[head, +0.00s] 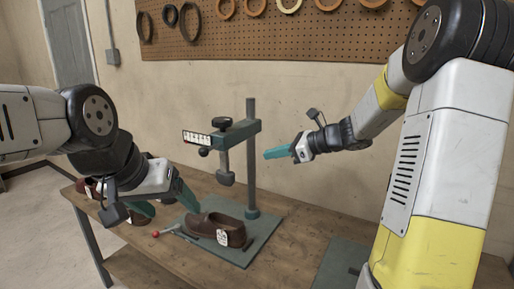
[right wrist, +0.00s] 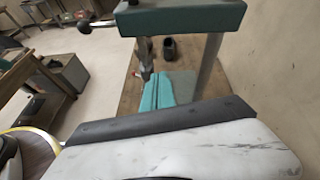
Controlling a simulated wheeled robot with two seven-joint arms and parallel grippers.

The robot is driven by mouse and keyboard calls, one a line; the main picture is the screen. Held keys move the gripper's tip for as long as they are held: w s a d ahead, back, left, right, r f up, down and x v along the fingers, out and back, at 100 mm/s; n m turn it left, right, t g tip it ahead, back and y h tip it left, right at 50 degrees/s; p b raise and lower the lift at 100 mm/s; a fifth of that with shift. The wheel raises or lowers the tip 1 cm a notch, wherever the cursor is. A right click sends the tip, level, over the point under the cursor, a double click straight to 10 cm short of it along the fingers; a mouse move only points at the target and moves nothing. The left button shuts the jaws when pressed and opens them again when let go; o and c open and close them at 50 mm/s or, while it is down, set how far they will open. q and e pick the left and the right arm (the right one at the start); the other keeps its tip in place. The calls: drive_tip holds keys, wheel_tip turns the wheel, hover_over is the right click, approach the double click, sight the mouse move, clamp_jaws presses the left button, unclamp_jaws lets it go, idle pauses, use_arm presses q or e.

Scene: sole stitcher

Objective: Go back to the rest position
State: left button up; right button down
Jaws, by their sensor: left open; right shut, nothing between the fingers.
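My left gripper (head: 166,201) is open at the left of the head view, its teal fingers just left of a brown shoe (head: 212,226). The shoe lies on the green base plate of the stitcher (head: 251,170) and carries a white printed tag. I cannot tell whether a fingertip touches the shoe. My right gripper (head: 277,152) is shut and empty, raised to the right of the stitcher's post and pointing left. Its teal fingers also show in the right wrist view (right wrist: 168,92), with the stitcher's arm above them.
A wooden workbench (head: 160,262) carries the stitcher. A red-handled tool (head: 172,230) lies by the shoe. More brown shoes (head: 90,187) are at the bench's left end, partly behind my left arm. A pegboard with rings (head: 260,35) hangs on the wall behind.

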drive_tip(key=s+a+r+n+g+h, duration=0.2)
drive_tip(key=s+n+h, duration=0.2)
drive_tip(key=s+n, duration=1.1)
drive_tip(key=s+d+n+t+h, duration=0.1)
drive_tip(key=s+d+n+h, duration=0.4)
drive_tip(key=s, duration=0.7)
drive_tip(key=d+n, duration=0.2)
drive_tip(key=n, duration=0.1)
drive_tip(key=shift+f+t, duration=0.3)
drive_tip(key=shift+f, duration=0.05)
